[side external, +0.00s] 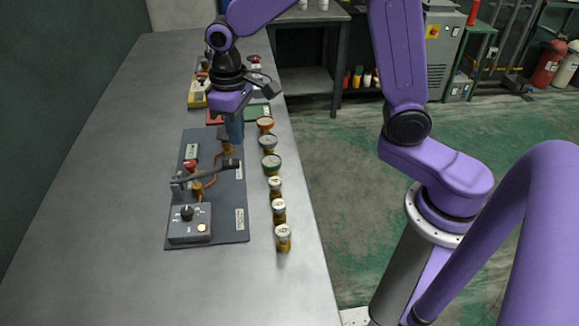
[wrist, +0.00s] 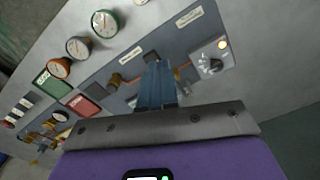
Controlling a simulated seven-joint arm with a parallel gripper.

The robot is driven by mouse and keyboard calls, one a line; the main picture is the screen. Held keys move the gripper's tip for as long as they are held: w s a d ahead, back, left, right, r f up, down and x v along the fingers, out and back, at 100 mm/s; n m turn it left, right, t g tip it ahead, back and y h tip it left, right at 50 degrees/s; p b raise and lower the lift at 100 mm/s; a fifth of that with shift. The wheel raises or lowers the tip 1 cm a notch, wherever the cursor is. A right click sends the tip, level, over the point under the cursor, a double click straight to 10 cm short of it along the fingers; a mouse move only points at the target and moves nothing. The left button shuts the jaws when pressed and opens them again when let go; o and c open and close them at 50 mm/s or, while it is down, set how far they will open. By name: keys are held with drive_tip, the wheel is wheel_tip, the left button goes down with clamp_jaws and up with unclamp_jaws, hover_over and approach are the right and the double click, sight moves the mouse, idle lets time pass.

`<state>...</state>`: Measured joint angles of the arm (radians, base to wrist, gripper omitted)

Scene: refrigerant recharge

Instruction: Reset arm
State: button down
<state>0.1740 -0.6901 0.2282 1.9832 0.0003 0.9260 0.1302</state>
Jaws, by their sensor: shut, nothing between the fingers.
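My gripper (side external: 236,138) is purple with blue fingers and points down over the far part of the dark grey board (side external: 215,225). Its fingers are shut and empty; they also show in the wrist view (wrist: 157,72). The fingers partly hide a brass fitting (side external: 227,147) on the board, and I cannot tell if they touch it. Nearer on the board are a dark lever (side external: 207,172), a red-topped valve (side external: 191,166) and copper piping. A grey control box (side external: 190,224) with a black knob (wrist: 211,66) and a lit yellow light (wrist: 222,44) sits at the near end.
Red and green plates (wrist: 84,106) and a yellow device (side external: 197,94) lie farther back. The metal table (side external: 110,215) is clear at left and front.

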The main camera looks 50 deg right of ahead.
drive_tip(key=s+d+n, duration=0.4)
drive_tip(key=s, duration=0.8)
drive_tip(key=s+d+r+n, duration=0.1)
drive_tip(key=s+d+n, duration=0.3)
drive_tip(key=s, duration=0.9)
drive_tip(key=shift+d, duration=0.2)
drive_tip(key=shift+r, duration=0.1)
